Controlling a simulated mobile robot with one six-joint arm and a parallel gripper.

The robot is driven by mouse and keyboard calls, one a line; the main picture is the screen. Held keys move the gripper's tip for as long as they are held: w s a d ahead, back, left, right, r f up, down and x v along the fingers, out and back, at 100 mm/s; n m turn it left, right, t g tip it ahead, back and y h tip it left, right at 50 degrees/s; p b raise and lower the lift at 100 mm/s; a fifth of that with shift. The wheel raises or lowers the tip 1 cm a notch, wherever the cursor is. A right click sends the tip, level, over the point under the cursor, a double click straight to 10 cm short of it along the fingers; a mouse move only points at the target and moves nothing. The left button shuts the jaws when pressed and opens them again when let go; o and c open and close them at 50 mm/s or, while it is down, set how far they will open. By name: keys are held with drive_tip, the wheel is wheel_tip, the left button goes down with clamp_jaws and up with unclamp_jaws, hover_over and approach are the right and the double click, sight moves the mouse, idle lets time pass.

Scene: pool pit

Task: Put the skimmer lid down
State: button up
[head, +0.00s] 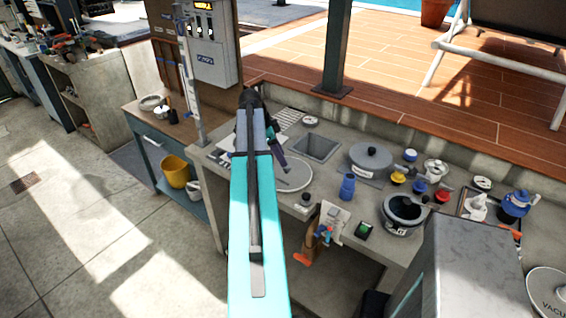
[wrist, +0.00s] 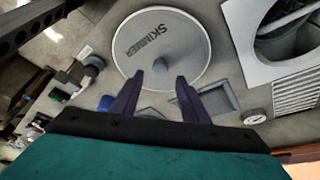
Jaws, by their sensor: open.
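The skimmer lid (wrist: 140,35) is a round light-grey disc with the word SKIMMER and a small grey knob (wrist: 162,63). It lies face up on the counter, and in the head view the lid (head: 294,174) shows partly behind my arm. My gripper (wrist: 161,84) is open and empty, its two dark fingers apart over the near edge of the lid, on either side of the knob's line. In the head view my gripper (head: 277,142) is mostly hidden by the arm. A pale square frame with a round dark opening (wrist: 288,38) is at the upper right of the wrist view.
A square recess (head: 317,147) is sunk into the counter beside the lid. A blue bottle (head: 347,188), a grey round lid (head: 370,158) and a dark-mouthed pot (head: 404,212) stand to the right. A post (head: 192,80) rises at the left.

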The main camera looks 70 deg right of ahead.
drive_tip(key=b+v, duration=0.1)
drive_tip(key=v, duration=0.5)
drive_tip(key=shift+r+b, duration=0.3)
drive_tip(key=shift+b, duration=0.05)
drive_tip(key=shift+w+a, duration=0.1)
drive_tip(key=shift+w, duration=0.05)
idle(0.4)
